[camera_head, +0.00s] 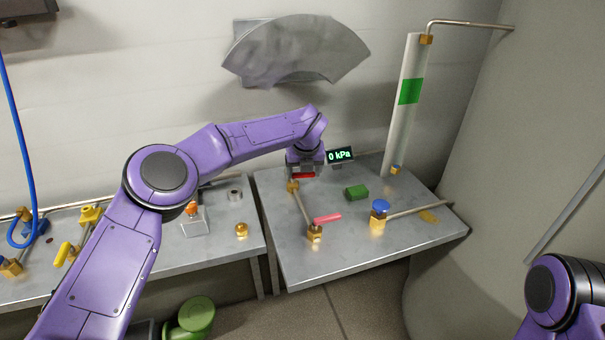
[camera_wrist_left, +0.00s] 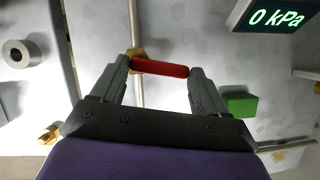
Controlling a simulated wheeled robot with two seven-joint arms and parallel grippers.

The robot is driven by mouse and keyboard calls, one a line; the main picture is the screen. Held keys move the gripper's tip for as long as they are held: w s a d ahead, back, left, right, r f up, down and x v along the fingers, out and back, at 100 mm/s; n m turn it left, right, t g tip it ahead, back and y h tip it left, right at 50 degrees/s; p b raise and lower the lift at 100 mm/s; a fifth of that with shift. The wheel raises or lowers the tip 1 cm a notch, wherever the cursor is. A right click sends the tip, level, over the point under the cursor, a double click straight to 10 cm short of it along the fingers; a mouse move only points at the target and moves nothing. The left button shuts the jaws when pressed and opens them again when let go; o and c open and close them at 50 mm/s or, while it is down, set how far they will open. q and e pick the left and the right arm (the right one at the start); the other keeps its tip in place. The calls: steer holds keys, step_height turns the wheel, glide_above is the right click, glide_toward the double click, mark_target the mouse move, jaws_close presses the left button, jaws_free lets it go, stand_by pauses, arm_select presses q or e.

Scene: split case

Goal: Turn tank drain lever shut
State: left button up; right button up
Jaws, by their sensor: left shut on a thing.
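My left gripper (camera_head: 303,170) is at the back left of the right-hand bench. In the left wrist view, a red lever handle (camera_wrist_left: 160,68) lies across between its two grey fingertips (camera_wrist_left: 159,75), and the gripper is shut on it. The handle sits at a brass valve fitting on a thin pipe. A second red lever (camera_head: 327,218) lies on a brass valve (camera_head: 314,234) nearer the front edge, clear of the gripper. The pictures do not label which lever is the tank drain. My right gripper is out of view.
A gauge (camera_head: 340,155) reading 0 kPa stands beside my left gripper. A green block (camera_head: 356,192), a blue-knobbed valve (camera_head: 379,207) and a tall white column (camera_head: 402,120) are to the right. A gap separates the two benches.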

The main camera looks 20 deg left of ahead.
arm_select(q)
steer(key=shift+w+f+n+g+y, duration=0.1)
steer(key=shift+w+n+g+y, duration=0.05)
steer(key=shift+n, duration=0.4)
steer(key=shift+w+f+n+g+y, duration=0.1)
steer(key=shift+n+g+y, duration=0.05)
steer(key=shift+n, duration=0.4)
steer(key=o, duration=1.1)
steer(key=shift+w, duration=0.1)
steer(key=shift+c, duration=0.2)
steer(key=shift+w+a, duration=0.1)
steer(key=b+v, duration=0.1)
steer(key=v, duration=0.9)
steer(key=shift+r, duration=0.15)
